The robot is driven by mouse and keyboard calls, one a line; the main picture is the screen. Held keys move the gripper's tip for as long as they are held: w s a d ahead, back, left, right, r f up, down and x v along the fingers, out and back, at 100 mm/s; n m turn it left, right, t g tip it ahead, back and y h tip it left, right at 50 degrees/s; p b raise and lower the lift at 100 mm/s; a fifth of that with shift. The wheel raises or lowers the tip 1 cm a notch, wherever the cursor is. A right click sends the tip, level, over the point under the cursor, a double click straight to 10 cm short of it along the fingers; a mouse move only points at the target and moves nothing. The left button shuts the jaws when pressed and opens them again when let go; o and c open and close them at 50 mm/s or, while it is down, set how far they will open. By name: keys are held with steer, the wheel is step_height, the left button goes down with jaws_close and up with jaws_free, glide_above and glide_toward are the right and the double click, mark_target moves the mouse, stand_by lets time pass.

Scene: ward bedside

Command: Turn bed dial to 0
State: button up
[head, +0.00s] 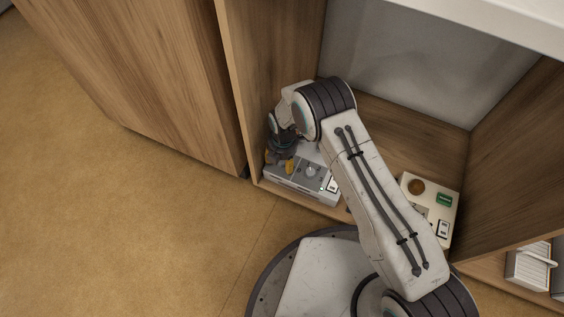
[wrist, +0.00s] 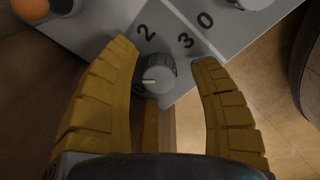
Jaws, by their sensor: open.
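A grey control panel (head: 325,192) lies on the floor of a wooden shelf in the head view. In the wrist view its grey face (wrist: 95,18) carries a grey round dial (wrist: 158,76) with a white pointer mark. The mark points left, toward a numeral partly hidden by the left finger, possibly a 0. A 2 and a 3 are printed above the dial. My gripper (wrist: 163,52) is open, with one yellow finger on each side of the dial and a visible gap to the right finger. In the head view my gripper (head: 280,163) is over the panel's left end.
An orange knob (wrist: 31,8) and another light knob (wrist: 252,3) with a 0 beside it are on the same panel. A cream box (head: 413,184) with a brown disc and green label stands right of my arm. Wooden walls (head: 262,80) enclose the shelf closely.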

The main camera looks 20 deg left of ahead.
steer(key=shift+f, duration=0.35)
jaws_close()
steer(key=shift+n, duration=0.8)
jaws_free()
